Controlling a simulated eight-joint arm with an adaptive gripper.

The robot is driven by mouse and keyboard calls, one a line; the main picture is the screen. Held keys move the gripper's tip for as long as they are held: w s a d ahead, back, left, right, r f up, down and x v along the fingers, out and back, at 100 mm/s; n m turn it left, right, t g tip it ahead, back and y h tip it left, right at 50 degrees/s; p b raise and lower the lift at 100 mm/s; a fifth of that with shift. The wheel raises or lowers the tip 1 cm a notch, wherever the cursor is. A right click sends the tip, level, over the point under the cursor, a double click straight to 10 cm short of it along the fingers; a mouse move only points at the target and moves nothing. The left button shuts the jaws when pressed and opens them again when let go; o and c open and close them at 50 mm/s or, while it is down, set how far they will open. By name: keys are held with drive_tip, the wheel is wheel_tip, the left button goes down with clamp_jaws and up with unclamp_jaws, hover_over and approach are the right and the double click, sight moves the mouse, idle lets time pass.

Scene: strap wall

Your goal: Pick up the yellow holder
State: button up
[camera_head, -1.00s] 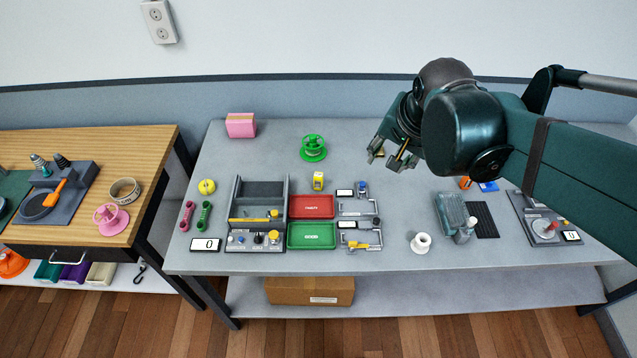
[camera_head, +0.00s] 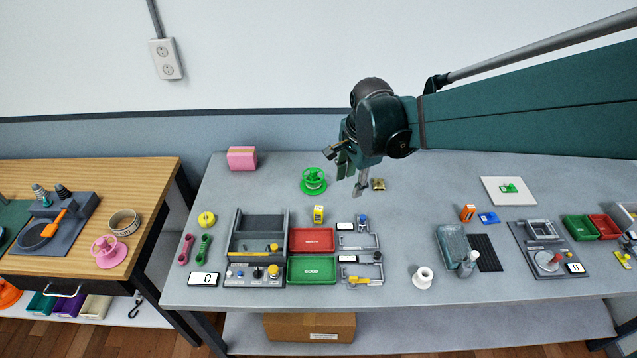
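My gripper (camera_head: 347,173) hangs above the back middle of the grey table, fingers spread apart and nothing visible between them. No thing is plainly recognisable as the yellow holder. A small upright yellow block with a dark marking (camera_head: 319,214) stands below my gripper and a little left, behind the red tray. A round yellow ring-like piece (camera_head: 207,219) lies at the table's left. A small brassy block (camera_head: 378,184) sits just right of my gripper's fingers. My gripper appears to touch none of them.
A red tray (camera_head: 312,240), a green tray (camera_head: 313,270) and a grey organizer (camera_head: 256,239) fill the front middle. A white spool (camera_head: 422,278) stands to the right.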

sight(319, 208)
drive_tip(key=w+a+f+m, duration=0.2)
drive_tip(key=a+f, duration=0.1)
drive_tip(key=f, duration=0.1)
drive_tip(key=w+a+f+m+g, duration=0.1)
drive_tip(key=w+a+f+m, duration=0.1)
drive_tip(key=f, duration=0.3)
drive_tip(key=w+a+f+m+g, duration=0.1)
drive_tip(key=w+a+f+m, duration=0.1)
drive_tip(key=w+a+f, duration=0.1)
drive_tip(key=shift+w+a+f+m, duration=0.15)
drive_tip(key=shift+w+a+f, duration=0.1)
drive_tip(key=shift+f, duration=0.2)
drive_tip(key=shift+w+a+f+m, duration=0.1)
drive_tip(key=shift+a+f+m, duration=0.1)
drive_tip(key=shift+f, duration=0.2)
drive_tip(key=shift+w+a+f, duration=0.15)
drive_tip(key=shift+a+f, duration=0.1)
drive_tip(key=shift+f, duration=0.35)
drive_tip(key=shift+f, duration=1.25)
drive_tip(key=shift+d+f, duration=0.1)
drive_tip(key=shift+f, duration=2.5)
